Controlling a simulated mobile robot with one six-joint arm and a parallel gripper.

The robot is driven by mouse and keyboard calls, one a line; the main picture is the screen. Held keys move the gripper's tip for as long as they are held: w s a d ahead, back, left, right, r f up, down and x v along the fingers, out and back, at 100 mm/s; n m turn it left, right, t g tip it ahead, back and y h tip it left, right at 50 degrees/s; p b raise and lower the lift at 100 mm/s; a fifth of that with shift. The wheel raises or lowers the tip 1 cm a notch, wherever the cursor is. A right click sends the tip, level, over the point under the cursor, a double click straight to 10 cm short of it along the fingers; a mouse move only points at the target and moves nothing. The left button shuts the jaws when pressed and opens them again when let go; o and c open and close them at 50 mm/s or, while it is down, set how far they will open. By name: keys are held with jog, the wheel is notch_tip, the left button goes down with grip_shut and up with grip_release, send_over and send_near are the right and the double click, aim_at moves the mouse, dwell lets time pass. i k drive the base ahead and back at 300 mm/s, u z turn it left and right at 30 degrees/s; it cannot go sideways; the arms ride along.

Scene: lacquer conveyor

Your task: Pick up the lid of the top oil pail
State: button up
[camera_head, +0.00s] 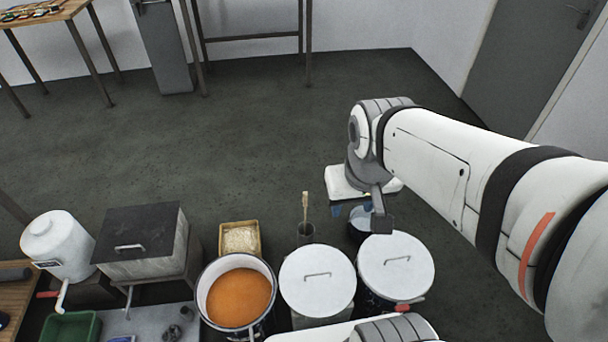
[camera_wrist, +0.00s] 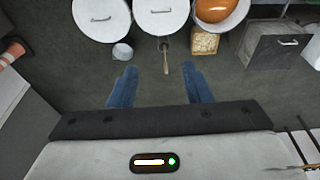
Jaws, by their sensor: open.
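Two pails with round white lids and thin bar handles stand side by side. In the head view the right lid (camera_head: 408,278) is farther right and the left lid (camera_head: 310,297) is nearer the middle. Both show at the top of the wrist view, the right one at the left (camera_wrist: 92,29) and the other beside it (camera_wrist: 164,25). I cannot tell which is the top oil pail. My gripper (camera_wrist: 160,90) has blue fingers spread apart with nothing between them. In the head view it is beyond the pails, partly hidden by my arm.
An open pail of orange liquid (camera_head: 238,298) stands left of the lids. A small tub (camera_head: 239,240), a pot with a wooden-handled tool (camera_head: 305,232) and a small cup (camera_wrist: 122,52) are close by. A grey lidded box (camera_head: 138,238) and a white tank (camera_head: 60,245) stand left.

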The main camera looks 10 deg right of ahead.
aim_at(317, 280)
jog(key=z, duration=0.05)
jog(key=k, duration=0.55)
jog(key=u, duration=2.2)
jog(key=k, duration=0.95)
jog(key=z, duration=1.5)
jog(key=i, duration=1)
jog(key=z, duration=0.05)
